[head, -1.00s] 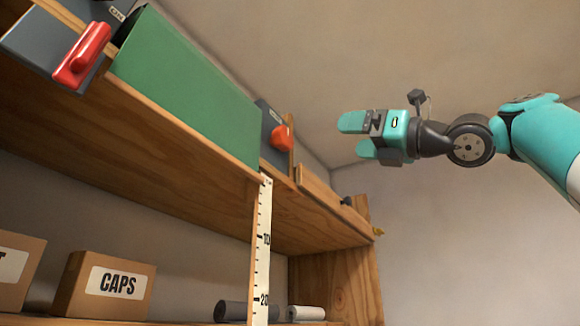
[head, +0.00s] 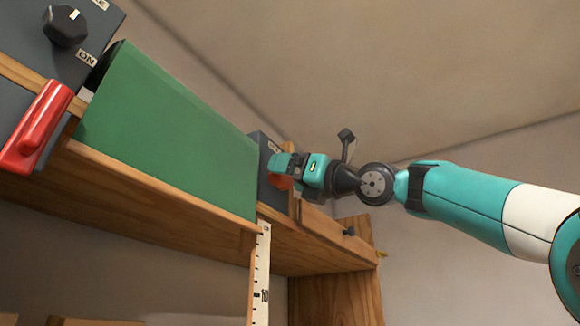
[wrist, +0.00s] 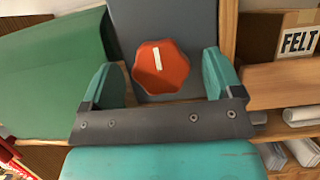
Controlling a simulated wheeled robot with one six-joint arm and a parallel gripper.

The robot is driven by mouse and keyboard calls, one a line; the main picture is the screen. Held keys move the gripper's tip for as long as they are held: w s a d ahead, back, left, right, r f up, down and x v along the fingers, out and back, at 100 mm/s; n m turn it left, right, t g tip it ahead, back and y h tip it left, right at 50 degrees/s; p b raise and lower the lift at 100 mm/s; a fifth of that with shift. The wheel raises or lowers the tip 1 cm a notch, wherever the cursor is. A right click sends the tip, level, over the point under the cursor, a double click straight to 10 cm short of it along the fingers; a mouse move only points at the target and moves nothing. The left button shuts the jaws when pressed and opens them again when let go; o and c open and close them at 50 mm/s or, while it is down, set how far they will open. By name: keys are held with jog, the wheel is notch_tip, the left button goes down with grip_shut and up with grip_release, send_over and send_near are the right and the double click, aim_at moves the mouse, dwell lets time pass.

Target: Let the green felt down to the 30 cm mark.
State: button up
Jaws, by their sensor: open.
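The green felt (head: 165,130) hangs as a sloping sheet at the front of the upper shelf. Its lower edge lies along the shelf's front edge, near the top of the white ruler (head: 262,270). The ruler runs downward from there; 10 shows on it, and the 30 mark is out of view. My gripper (head: 282,170) is at the orange-red knob on the grey panel right of the felt. In the wrist view the knob (wrist: 161,67), with a white line pointing up, sits between my two teal fingers (wrist: 164,80). They are open, with gaps on both sides.
A red lever (head: 36,128) and a dark dial (head: 65,27) by an ON label are on the left grey panel. A wooden shelf board (head: 160,190) runs beneath the felt. In the wrist view a box marked FELT (wrist: 299,42) stands at right.

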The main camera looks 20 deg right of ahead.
jog(key=shift+w+a+r, duration=0.1)
jog(key=shift+w+a, duration=0.1)
jog(key=shift+w, duration=0.1)
jog(key=c, duration=0.9)
jog(key=shift+o, duration=0.2)
jog(key=shift+m, duration=0.3)
